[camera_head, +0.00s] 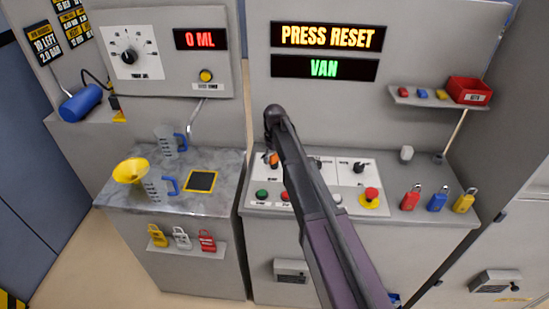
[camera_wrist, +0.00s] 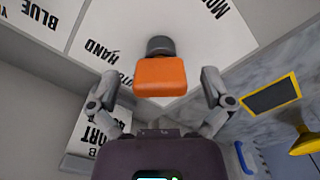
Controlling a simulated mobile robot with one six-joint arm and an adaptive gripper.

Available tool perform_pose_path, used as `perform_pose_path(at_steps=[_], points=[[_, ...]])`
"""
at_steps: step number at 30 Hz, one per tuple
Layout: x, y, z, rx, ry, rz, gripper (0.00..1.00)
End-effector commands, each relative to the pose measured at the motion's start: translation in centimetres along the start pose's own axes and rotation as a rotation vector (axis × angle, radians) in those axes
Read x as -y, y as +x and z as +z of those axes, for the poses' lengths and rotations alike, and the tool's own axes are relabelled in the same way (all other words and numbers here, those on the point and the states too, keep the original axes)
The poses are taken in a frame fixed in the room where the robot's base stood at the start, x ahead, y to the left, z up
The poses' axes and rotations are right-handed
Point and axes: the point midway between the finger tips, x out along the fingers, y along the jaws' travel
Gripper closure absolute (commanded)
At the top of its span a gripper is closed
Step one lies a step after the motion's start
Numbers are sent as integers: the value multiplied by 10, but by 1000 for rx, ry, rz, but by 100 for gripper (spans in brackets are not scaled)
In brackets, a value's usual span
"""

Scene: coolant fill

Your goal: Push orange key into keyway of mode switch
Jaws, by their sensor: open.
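The orange key (camera_wrist: 162,78) shows in the wrist view with its broad head towards the camera. It is in line with the dark round mode switch (camera_wrist: 160,46), on a white panel lettered "HAND" and "MO…". How deep the key sits in the keyway cannot be seen. My gripper (camera_wrist: 160,88) is open, one finger on each side of the key, with visible gaps. In the head view the orange key (camera_head: 273,160) shows small on the panel beside my arm; my gripper there is mostly hidden.
The panel also bears a green button (camera_head: 262,195) and a red mushroom button (camera_head: 371,194). Padlocks (camera_head: 437,198) stand at the right. A grey-marble bench (camera_head: 215,165) at the left holds jugs and a yellow funnel (camera_head: 131,171). Displays read "PRESS RESET", "VAN" and "0 ML".

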Motion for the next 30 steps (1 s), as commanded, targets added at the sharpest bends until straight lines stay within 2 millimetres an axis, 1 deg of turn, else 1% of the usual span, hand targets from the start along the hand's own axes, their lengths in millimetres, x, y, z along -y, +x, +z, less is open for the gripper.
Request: perform_pose_path(at_steps=[1,4,16,17,18,20,21,23,24,25,27,28,29,30], points=[[0,4,0,0,0,0,0],[0,7,0,0,0,0,0],[0,8,0,0,0,0,0],[0,8,0,0,0,0,3],[0,8,0,0,0,0,15],[0,8,0,0,0,0,33],[0,8,0,0,0,0,45],[0,8,0,0,0,0,62],[0,8,0,0,0,0,74],[0,8,0,0,0,0,83],[0,8,0,0,0,0,84],[0,8,0,0,0,0,44],[0,8,0,0,0,0,53],[0,8,0,0,0,0,65]])
